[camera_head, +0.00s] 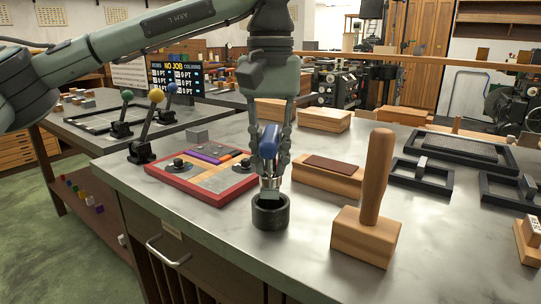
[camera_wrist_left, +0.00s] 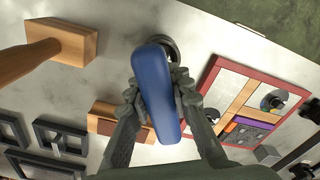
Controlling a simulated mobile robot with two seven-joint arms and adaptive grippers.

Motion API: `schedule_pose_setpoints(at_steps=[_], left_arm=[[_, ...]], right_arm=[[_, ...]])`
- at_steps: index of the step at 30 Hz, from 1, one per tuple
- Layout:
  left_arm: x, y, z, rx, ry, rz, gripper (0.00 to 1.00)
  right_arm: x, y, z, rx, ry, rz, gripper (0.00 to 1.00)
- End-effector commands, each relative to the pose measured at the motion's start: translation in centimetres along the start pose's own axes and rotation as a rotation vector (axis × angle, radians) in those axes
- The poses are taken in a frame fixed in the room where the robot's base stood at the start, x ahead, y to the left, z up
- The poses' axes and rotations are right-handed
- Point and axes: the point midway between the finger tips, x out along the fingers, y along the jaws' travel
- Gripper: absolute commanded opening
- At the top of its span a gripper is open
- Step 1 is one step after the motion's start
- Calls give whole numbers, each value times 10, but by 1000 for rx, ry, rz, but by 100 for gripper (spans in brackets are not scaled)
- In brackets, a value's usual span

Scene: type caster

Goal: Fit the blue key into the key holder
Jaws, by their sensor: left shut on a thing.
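My left gripper (camera_head: 270,168) is shut on the blue key (camera_head: 270,137), with its fingers on both sides of the upright key. The key's blue handle also shows large in the left wrist view (camera_wrist_left: 157,85), between the fingers. The key's metal lower end points down at the mouth of the key holder (camera_head: 270,214), a dark round cup on the table. I cannot tell how far the tip is inside the cup. The holder's rim is partly hidden behind the key in the left wrist view (camera_wrist_left: 171,47). My right gripper is not in view.
A red-framed tray (camera_head: 207,196) with blocks and knobs lies left of the holder. A wooden mallet (camera_head: 367,236) stands to the right, and a wooden block with a brown top (camera_head: 328,180) lies behind. Dark frames (camera_head: 420,173) lie farther right. The front table edge is near the holder.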

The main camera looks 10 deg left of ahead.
Motion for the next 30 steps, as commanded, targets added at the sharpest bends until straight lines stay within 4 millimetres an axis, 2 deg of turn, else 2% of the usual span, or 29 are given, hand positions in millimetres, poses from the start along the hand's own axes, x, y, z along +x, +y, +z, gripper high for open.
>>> schedule_pose_setpoints(at_steps=[16, 30], left_arm=[[-1, 1, 0, 0, 1, 2, 0], [10, 0, 0, 0, 0, 2, 0]], right_arm=[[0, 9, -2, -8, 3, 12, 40], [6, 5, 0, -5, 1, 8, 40]])
